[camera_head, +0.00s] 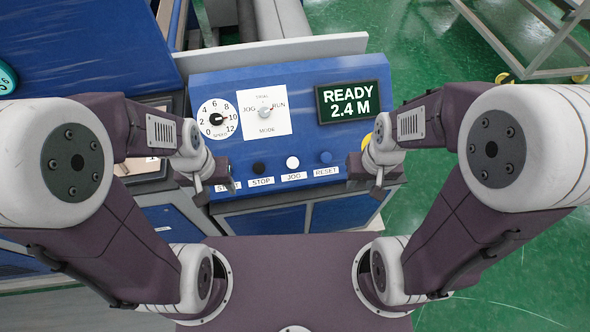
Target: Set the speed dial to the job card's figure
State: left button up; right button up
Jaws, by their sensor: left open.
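The speed dial (217,119) is a round white scale marked 0 to 12 with a black knob, at the left of the blue sloped panel (300,78). Its pointer seems to face right, near 10. No readable job card shows. My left gripper (201,192) is open at the panel's lower left, below the dial and apart from it, in front of the leftmost button's label. My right gripper (377,190) is at the panel's lower right; its fingers are too small to judge.
A mode switch (265,111) beside the dial points towards RUN. A screen (349,102) reads READY 2.4 M. Black, white and blue buttons, labelled STOP, JOG (293,162) and RESET, line the lower panel. A grey cart (530,40) stands back right on green floor.

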aim_at(216, 119)
jog(key=k+j+u, duration=0.2)
jog(key=j, duration=0.35)
jog(key=j+u, duration=0.25)
jog(key=j, duration=0.25)
jog(key=j+u, duration=0.2)
jog(key=j, duration=0.4)
jog(key=j+u, duration=0.25)
jog(key=j, duration=0.3)
jog(key=i+j+u, duration=0.2)
jog(key=j, duration=0.35)
jog(key=j+u, duration=0.2)
jog(key=j, duration=0.35)
jog(key=i+j+u, duration=0.25)
jog(key=j, duration=0.3)
jog(key=j+u, duration=0.2)
jog(key=j, duration=0.3)
jog(key=z, duration=3.15)
jog(key=j, duration=0.1)
